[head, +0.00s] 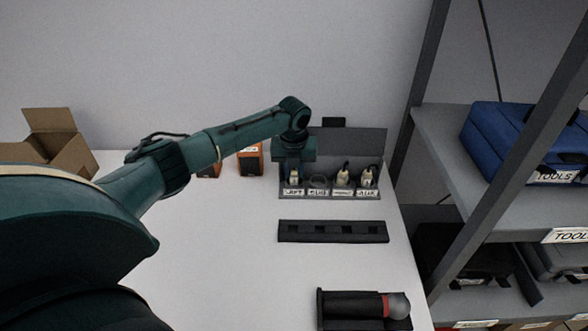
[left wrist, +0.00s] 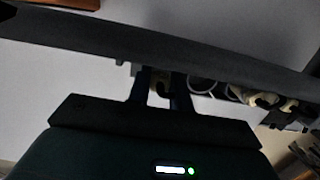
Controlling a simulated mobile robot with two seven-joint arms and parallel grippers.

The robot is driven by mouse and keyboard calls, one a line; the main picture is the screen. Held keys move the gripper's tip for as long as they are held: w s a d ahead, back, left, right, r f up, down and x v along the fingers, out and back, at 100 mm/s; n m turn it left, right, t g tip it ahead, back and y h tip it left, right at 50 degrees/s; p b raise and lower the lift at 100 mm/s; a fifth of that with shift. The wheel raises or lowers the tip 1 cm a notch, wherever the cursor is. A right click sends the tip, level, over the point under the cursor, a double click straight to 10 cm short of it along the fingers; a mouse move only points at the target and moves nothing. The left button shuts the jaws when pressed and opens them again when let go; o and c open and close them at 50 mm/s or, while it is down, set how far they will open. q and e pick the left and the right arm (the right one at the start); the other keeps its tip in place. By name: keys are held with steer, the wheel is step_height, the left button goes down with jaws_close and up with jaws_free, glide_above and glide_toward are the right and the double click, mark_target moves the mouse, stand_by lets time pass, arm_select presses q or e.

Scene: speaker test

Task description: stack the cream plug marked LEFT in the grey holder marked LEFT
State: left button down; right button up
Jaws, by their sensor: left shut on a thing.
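The grey holder (head: 306,187) stands at the back of the white table, with a row of labelled compartments. The leftmost label (head: 293,193) reads LEFT. My left gripper (head: 294,172) is right above that compartment, pointing down. It is shut on a cream plug (head: 294,180), which shows small and mostly hidden, at or in the LEFT compartment. I cannot tell whether it is seated. In the left wrist view my two dark fingers (left wrist: 160,92) close around the plug, with the holder close by. My right gripper is not in view.
Two cream plugs (head: 343,177) (head: 367,177) stand in the holder's right compartments; the second compartment shows a ring. A black slotted strip (head: 333,231) and a black tray (head: 350,308) lie nearer. Orange speakers (head: 250,162) and a cardboard box (head: 50,145) are left; metal shelving (head: 470,140) is right.

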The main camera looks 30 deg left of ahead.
arm_select(q)
steer(key=shift+f, duration=0.3)
steer(key=c, duration=1.3)
jaws_free()
steer(key=shift+o, duration=0.2)
steer(key=shift+r, duration=0.4)
step_height(320, 180, up, 12)
steer(key=s+d, duration=0.1)
steer(key=shift+s+f+p, duration=0.15)
steer(key=shift+s+p, duration=0.1)
steer(key=shift+p, duration=0.15)
